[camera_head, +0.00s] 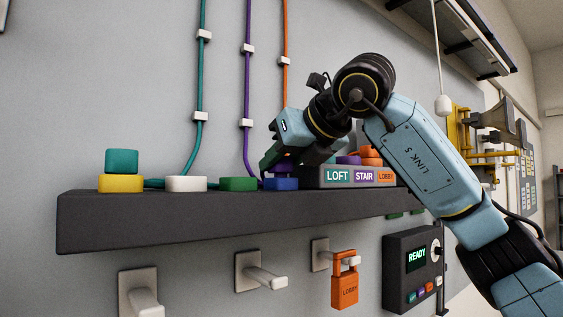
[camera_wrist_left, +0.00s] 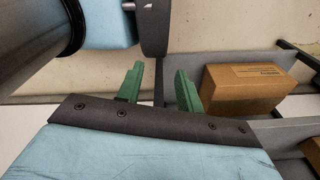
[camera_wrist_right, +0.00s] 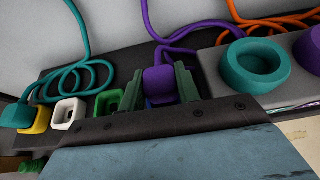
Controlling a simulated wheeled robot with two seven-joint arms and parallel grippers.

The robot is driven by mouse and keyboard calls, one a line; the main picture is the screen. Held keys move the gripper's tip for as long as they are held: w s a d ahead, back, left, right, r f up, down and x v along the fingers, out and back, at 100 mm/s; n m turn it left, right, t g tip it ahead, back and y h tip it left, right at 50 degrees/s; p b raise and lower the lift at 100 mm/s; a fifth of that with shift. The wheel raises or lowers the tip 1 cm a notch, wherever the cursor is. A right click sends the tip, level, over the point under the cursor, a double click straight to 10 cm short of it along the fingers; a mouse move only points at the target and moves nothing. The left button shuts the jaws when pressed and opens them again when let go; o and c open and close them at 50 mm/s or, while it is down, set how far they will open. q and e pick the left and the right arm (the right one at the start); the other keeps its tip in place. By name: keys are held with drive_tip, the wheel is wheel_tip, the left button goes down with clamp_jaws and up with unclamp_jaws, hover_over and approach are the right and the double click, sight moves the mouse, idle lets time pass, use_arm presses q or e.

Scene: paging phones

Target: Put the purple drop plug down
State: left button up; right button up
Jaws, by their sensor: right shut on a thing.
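The purple drop plug (camera_wrist_right: 158,84) with its purple cord is between the green fingers of my right gripper (camera_wrist_right: 159,88), which is shut on it. In the head view the plug (camera_head: 282,169) shows partly, at the blue socket (camera_head: 281,184) on the dark shelf, with my right gripper (camera_head: 287,158) reaching in from the right. The plug appears directly above or on the blue socket; I cannot tell whether it is fully seated. My left gripper (camera_wrist_left: 158,90) shows only in its own wrist view, open and empty, away from the shelf.
A teal plug (camera_head: 122,161) sits on the yellow socket (camera_head: 120,183). The white socket (camera_head: 186,184) and green socket (camera_head: 238,184) are empty. Right of the blue socket is a grey block (camera_head: 325,178) labelled LOFT, STAIR, LOBBY. An orange LOBBY tag (camera_head: 344,291) hangs below the shelf (camera_head: 150,218).

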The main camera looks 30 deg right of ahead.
drive_tip(key=shift+f+b, duration=0.3)
drive_tip(key=shift+b, duration=0.1)
drive_tip(key=o, duration=1)
drive_tip(key=shift+r, duration=0.1)
drive_tip(key=shift+r, duration=0.1)
drive_tip(key=shift+r+p, duration=0.3)
drive_tip(key=shift+p, duration=0.2)
drive_tip(key=b+v, duration=0.1)
drive_tip(key=v, duration=1.1)
drive_tip(key=shift+f, duration=0.1)
